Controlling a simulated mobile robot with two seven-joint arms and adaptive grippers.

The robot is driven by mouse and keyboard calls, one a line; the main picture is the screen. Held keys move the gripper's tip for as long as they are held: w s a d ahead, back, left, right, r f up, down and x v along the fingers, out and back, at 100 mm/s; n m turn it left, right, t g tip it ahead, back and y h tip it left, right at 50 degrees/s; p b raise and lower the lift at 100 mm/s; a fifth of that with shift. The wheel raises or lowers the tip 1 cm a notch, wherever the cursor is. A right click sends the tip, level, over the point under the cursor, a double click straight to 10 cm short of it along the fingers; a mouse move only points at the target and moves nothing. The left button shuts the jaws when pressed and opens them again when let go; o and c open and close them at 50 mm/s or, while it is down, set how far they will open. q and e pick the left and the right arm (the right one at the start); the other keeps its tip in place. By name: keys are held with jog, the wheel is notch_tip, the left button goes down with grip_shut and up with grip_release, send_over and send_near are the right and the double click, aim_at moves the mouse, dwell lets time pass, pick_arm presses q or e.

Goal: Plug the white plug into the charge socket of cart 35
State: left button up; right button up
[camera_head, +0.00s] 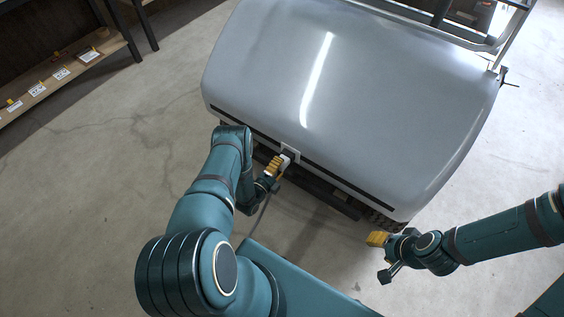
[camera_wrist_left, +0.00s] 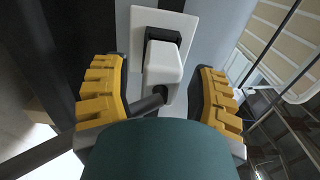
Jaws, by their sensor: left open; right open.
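The grey cart (camera_head: 340,85) stands in front of me with its black-striped lower edge towards me. Its charge socket (camera_head: 290,150) is on that edge, and shows as a white plate with a dark opening (camera_wrist_left: 146,19) in the left wrist view. The white plug (camera_wrist_left: 163,66) sits at the dark socket opening, its cable end (camera_wrist_left: 150,104) towards me; how deep it sits I cannot tell. My left gripper (camera_head: 279,164) is open, its yellow fingers on either side of the plug with gaps.
A grey cable (camera_head: 262,217) hangs down from the plug area towards my base. A shelf (camera_head: 70,75) with small labels stands at the far left. A metal rail frame (camera_head: 505,45) rises behind the cart. The concrete floor at left is clear.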

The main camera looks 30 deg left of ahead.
pick_arm(q)
jog(key=s, duration=0.9)
jog(key=shift+s+a, duration=0.25)
jog(key=shift+a, duration=0.1)
